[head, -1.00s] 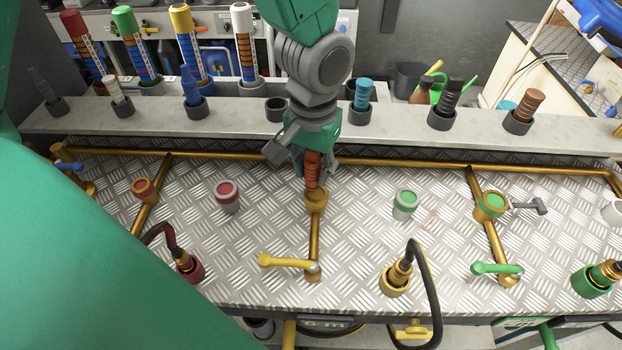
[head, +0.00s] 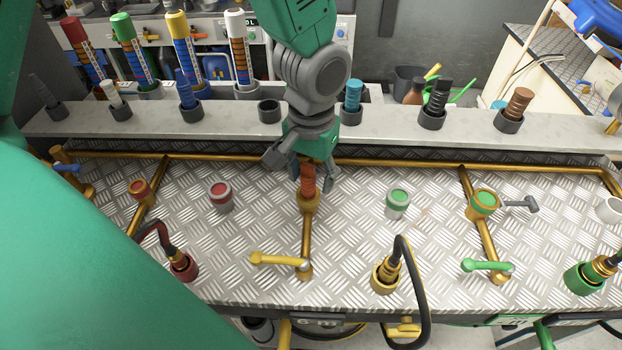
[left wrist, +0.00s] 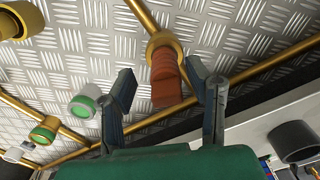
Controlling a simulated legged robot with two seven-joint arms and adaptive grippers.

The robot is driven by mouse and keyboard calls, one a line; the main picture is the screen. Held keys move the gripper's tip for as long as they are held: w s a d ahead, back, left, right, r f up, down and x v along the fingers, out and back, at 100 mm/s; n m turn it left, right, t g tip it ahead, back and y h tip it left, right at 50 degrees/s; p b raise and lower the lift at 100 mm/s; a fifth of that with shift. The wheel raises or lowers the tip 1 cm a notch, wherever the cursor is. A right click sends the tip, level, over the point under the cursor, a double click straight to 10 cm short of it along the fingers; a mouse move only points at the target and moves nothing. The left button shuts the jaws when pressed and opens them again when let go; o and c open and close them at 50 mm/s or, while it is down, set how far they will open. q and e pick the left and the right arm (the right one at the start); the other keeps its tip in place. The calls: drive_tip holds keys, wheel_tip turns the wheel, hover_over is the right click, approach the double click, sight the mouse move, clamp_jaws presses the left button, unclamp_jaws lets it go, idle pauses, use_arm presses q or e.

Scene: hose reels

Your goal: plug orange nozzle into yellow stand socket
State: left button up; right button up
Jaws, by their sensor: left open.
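The orange nozzle (head: 308,181) stands upright in the yellow stand socket (head: 307,204), at the top of the brass pipe with the yellow lever. In the left wrist view the nozzle (left wrist: 166,80) meets the yellow socket ring (left wrist: 164,42). My left gripper (head: 311,187) is open, its fingers on either side of the nozzle. In the wrist view gaps show between the nozzle and both fingers of the gripper (left wrist: 168,92). The nozzle's lower end is hidden inside the socket. My right gripper is not in view.
Red (head: 221,196) and green (head: 397,203) capped posts stand left and right of the socket. The yellow lever (head: 277,260) is in front. Behind runs a grey shelf (head: 225,116) with several nozzles in holders and one empty holder (head: 269,111). The textured plate between is clear.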

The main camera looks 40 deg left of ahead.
use_arm(q)
drive_tip(key=r, duration=0.6)
drive_tip(key=a+r, duration=0.1)
drive_tip(key=r, duration=0.2)
drive_tip(key=shift+r+p, duration=0.35)
drive_tip(key=shift+d+r, duration=0.1)
drive_tip(key=shift+d, duration=0.35)
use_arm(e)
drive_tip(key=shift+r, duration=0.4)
use_arm(q)
drive_tip(key=shift+a, duration=0.1)
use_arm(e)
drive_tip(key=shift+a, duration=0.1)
